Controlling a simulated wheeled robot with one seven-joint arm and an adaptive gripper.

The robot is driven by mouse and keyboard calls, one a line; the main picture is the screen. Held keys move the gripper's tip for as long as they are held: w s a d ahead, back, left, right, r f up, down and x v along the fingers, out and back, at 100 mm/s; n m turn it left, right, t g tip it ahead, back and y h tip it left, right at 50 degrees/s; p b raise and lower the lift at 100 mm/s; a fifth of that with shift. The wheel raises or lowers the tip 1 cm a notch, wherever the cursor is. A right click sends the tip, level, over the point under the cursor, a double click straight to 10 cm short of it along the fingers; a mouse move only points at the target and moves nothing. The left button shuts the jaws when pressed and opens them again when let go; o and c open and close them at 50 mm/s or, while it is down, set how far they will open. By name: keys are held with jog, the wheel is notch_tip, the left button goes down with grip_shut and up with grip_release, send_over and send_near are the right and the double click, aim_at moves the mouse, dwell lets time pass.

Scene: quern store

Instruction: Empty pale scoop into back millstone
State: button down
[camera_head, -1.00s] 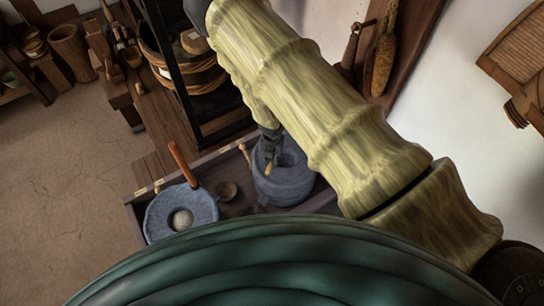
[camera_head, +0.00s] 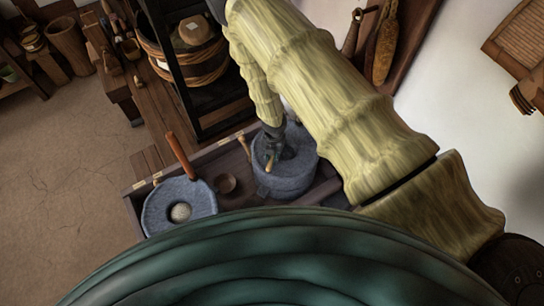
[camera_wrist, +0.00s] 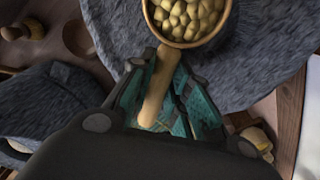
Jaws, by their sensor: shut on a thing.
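My gripper (camera_head: 272,147) is shut on the handle of the pale wooden scoop (camera_wrist: 158,92). In the wrist view, the scoop's round bowl (camera_wrist: 151,14) is beyond the fingertips (camera_wrist: 163,72), filled with yellowish chunks (camera_wrist: 187,16). The bowl looks level and lies over a large grey stone (camera_wrist: 255,65). In the head view, the gripper is over the right-hand, farther millstone (camera_head: 290,184), a thick grey round. My gripper and arm hide part of its top, and the scoop's bowl is hard to make out there. I take this stone as the back millstone.
A second grey millstone (camera_head: 157,213) with an upright reddish-brown handle (camera_head: 179,155) and a pale heap in its middle stands at left. A small brown bowl (camera_head: 226,184) sits between the stones on the wooden bench. A dark frame (camera_head: 183,85) stands behind. Open floor lies left.

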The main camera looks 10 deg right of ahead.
jog(key=shift+t+y+b, duration=0.4)
jog(key=shift+y+b, duration=0.4)
jog(key=shift+b, duration=3.35)
jog(key=shift+r+p, duration=0.35)
jog(key=shift+p, duration=0.35)
jog(key=h+p, duration=0.1)
jog(key=p, duration=0.8)
jog(key=shift+a+f+g+h, duration=0.1)
jog(key=shift+f+g+h, duration=0.1)
jog(key=shift+g+h, duration=0.2)
jog(key=shift+f+b, duration=0.3)
jog(key=shift+b, duration=0.5)
jog(key=shift+d+b, duration=0.25)
jog(key=shift+b, duration=0.25)
jog(key=b, duration=0.3)
jog(key=shift+a+r+y, duration=0.15)
jog(key=shift+a+y, duration=0.1)
jog(key=shift+y, duration=0.15)
jog(key=b, duration=0.6)
jog(key=shift+d+t+y, duration=0.1)
jog(key=shift+t+y, duration=0.2)
